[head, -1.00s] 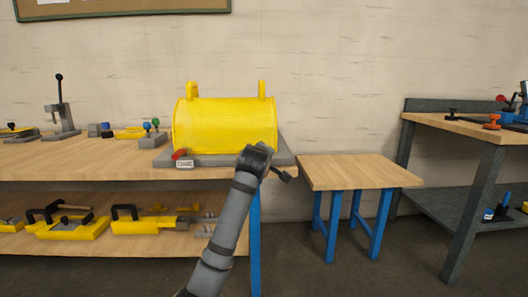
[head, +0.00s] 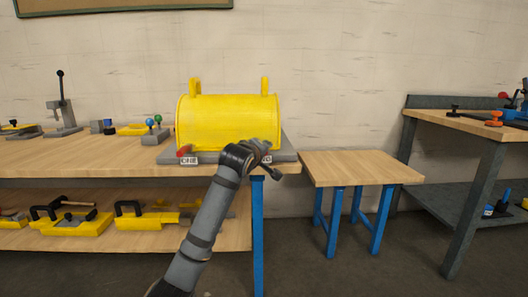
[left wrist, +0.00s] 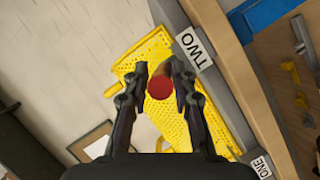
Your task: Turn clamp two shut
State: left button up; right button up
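The yellow guard (head: 228,122) stands on a grey base (head: 172,156) at the right end of the long bench. A red lever (head: 184,150) is beside the label ONE (head: 188,161) at the base's left front. My left gripper (head: 266,150) is at the base's right front corner, covering most of clamp two there. In the left wrist view its fingers (left wrist: 160,72) are close in on both sides of clamp two's red handle (left wrist: 159,88) and seem to touch it. The label TWO (left wrist: 195,48) lies right beside. My right gripper is not in view.
The long wooden bench (head: 90,155) carries small fixtures at left, with yellow tools on its lower shelf (head: 200,238). A small wooden table (head: 360,168) with blue legs is to the right, its top bare. A grey-legged workbench (head: 465,122) stands far right.

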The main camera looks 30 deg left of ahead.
pick_arm(q)
jog(key=shift+o, duration=1.3)
jog(key=v, duration=1.2)
jog(key=shift+f, duration=0.1)
